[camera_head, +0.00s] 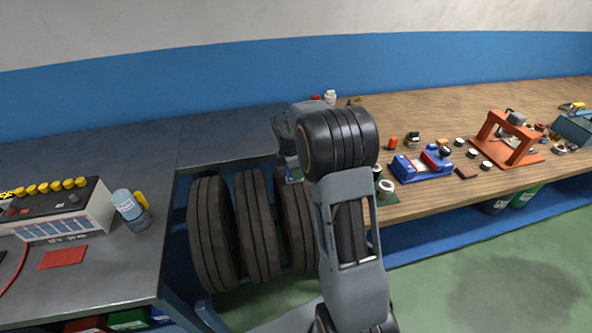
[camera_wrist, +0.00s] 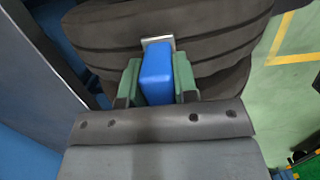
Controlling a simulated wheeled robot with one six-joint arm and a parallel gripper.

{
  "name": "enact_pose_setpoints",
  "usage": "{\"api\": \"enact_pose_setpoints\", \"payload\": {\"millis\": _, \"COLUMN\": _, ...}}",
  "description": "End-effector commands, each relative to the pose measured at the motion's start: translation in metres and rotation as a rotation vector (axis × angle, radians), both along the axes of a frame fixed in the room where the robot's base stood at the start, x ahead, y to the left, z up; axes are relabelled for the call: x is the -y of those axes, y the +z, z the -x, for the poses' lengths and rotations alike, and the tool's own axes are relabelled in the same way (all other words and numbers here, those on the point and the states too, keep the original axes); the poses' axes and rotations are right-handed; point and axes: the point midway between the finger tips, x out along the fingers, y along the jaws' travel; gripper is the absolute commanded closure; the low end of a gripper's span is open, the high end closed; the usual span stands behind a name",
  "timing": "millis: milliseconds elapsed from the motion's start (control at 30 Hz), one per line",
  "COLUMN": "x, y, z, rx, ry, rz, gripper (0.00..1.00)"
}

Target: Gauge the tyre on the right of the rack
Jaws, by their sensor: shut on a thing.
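Three dark tyres stand side by side in the rack below the bench gap in the head view: the left tyre (camera_head: 214,232), the middle tyre (camera_head: 257,225) and the right tyre (camera_head: 297,230), which my arm partly hides. My gripper (camera_wrist: 158,85) is shut on a blue gauge (camera_wrist: 157,72) between its green fingers. The gauge's metal end (camera_wrist: 158,43) overlaps a tyre's tread (camera_wrist: 215,35) in the wrist view; I cannot tell if they touch. In the head view my gripper (camera_head: 292,172) is above the right tyre, mostly hidden by my arm.
The grey bench (camera_head: 166,270) holds a battery charger (camera_head: 62,215) and a spray bottle (camera_head: 130,209). The wooden bench (camera_head: 430,115) holds a blue vise (camera_head: 421,164) and an orange press (camera_head: 510,140). The green floor (camera_head: 500,270) at right is clear.

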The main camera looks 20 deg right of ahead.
Motion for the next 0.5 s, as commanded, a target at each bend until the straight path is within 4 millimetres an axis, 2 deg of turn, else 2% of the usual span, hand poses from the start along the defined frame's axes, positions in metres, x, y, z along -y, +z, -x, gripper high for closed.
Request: {"api": "enact_pose_setpoints", "payload": {"millis": 500, "x": 0.0, "y": 0.041, "z": 0.0, "rx": 0.0, "ry": 0.0, "rz": 0.0, "gripper": 0.92}}
